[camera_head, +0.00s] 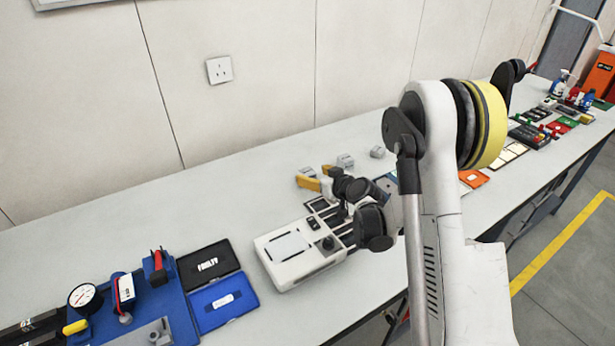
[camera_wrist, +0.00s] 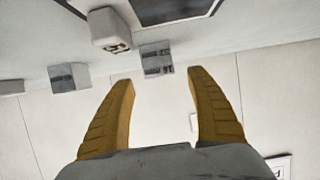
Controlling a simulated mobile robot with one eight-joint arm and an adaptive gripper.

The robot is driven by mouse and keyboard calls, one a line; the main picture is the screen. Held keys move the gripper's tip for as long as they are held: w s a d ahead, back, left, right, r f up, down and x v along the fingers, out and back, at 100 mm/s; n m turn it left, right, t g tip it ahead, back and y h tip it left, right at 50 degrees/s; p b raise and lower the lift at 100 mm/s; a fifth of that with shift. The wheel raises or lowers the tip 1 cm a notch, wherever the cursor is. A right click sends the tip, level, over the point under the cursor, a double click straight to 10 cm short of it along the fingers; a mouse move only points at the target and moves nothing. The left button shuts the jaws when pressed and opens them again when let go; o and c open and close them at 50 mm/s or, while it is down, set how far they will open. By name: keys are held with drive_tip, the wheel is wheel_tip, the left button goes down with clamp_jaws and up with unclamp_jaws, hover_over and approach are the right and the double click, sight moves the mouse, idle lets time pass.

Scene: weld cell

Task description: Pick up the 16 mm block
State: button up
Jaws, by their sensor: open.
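Small grey blocks stand on the bench beyond my arm in the head view, one (camera_head: 345,160) close to my gripper and another (camera_head: 377,152) farther right. In the wrist view several blocks show: one with dark marking (camera_wrist: 157,59) appears between and just beyond my fingertips, a paler one (camera_wrist: 110,30) higher up, and one (camera_wrist: 69,77) to the left. The markings are too small to read, so I cannot tell which block is the 16 mm one. My gripper (camera_wrist: 160,78) has yellow fingers spread apart with nothing between them; it also shows in the head view (camera_head: 303,178), low over the bench.
A white device (camera_head: 290,255) sits in front of my gripper. Left of it are an open gauge case (camera_head: 225,302) and a blue board (camera_head: 180,310) with a dial gauge (camera_head: 83,296). The wall stands behind. The back left bench is clear.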

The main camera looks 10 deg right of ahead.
sight(307, 173)
drive_tip(key=x, duration=0.3)
drive_tip(key=shift+s+f, duration=0.1)
drive_tip(key=shift+s, duration=0.1)
drive_tip(key=c, duration=1.3)
drive_tip(key=shift+r, duration=0.2)
